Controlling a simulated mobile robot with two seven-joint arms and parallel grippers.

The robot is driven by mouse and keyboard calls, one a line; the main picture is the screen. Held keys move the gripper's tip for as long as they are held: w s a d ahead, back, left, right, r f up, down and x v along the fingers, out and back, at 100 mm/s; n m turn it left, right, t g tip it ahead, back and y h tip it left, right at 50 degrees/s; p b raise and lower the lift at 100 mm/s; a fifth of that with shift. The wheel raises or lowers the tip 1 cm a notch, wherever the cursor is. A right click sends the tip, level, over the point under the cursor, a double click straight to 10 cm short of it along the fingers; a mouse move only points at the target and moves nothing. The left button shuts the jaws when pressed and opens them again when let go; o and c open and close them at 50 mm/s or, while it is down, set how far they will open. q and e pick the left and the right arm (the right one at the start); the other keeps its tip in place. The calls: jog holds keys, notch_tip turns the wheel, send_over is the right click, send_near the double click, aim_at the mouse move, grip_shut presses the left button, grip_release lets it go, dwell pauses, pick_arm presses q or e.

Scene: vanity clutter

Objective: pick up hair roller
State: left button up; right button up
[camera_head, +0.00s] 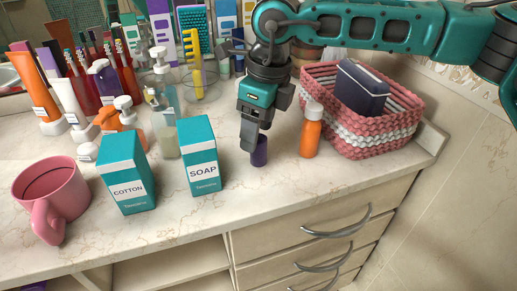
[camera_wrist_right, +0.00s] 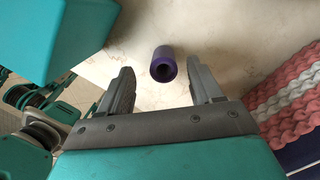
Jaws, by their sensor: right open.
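The hair roller (camera_head: 260,151) is a small purple hollow cylinder standing upright on the marble counter, between the soap box and the orange bottle. In the right wrist view the roller (camera_wrist_right: 163,64) shows its dark open end between and just beyond the fingertips. My right gripper (camera_head: 254,142) points down over it in the head view, and its fingers hide part of the roller. In the right wrist view the gripper (camera_wrist_right: 162,82) is open, with one finger on each side of the roller and a gap to each. My left gripper is not in view.
A teal soap box (camera_head: 201,158) stands left of the roller and an orange bottle (camera_head: 311,134) right of it. A pink woven basket (camera_head: 375,143) is farther right. A cotton box (camera_head: 127,175) and pink mug (camera_head: 52,192) stand left. The counter's front strip is clear.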

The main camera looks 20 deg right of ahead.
aim_at(259, 150)
jog(key=f, duration=0.5)
jog(key=shift+w, duration=0.25)
jog(key=shift+c, duration=0.4)
jog(key=c, duration=1)
